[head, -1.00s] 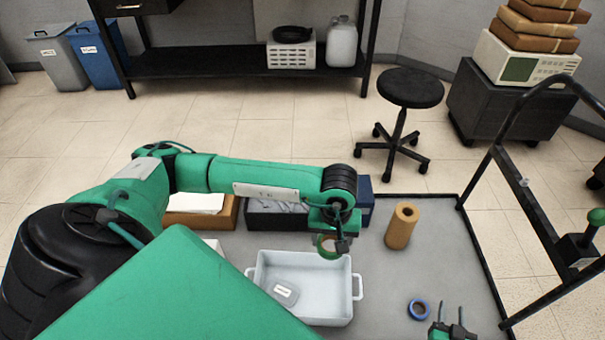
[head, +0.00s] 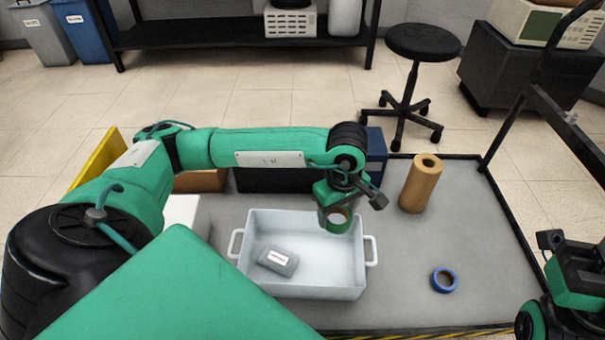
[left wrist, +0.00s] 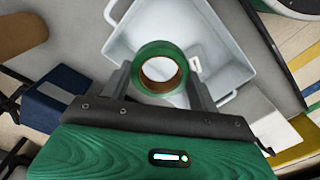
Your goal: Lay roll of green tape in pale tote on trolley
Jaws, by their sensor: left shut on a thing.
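The roll of green tape (head: 337,220) is held in my left gripper (head: 338,214), over the right part of the pale tote (head: 315,291). In the left wrist view the green roll (left wrist: 160,68) sits between the two fingers, its brown core facing the camera. The pale tote (left wrist: 222,45) shows behind it. The roll looks above the tote floor; its exact height is hard to tell. The tote stands on the grey trolley deck (head: 400,275). My right gripper (head: 575,250) is at the right edge, partly cut off, and its jaws do not show clearly.
A grey labelled item (head: 278,261) lies in the tote's left part. A blue tape roll (head: 445,280) and a brown roll standing upright (head: 420,184) are right of the tote. A dark bin (head: 280,180) stands behind it. The trolley's black rail (head: 515,220) bounds the right side.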

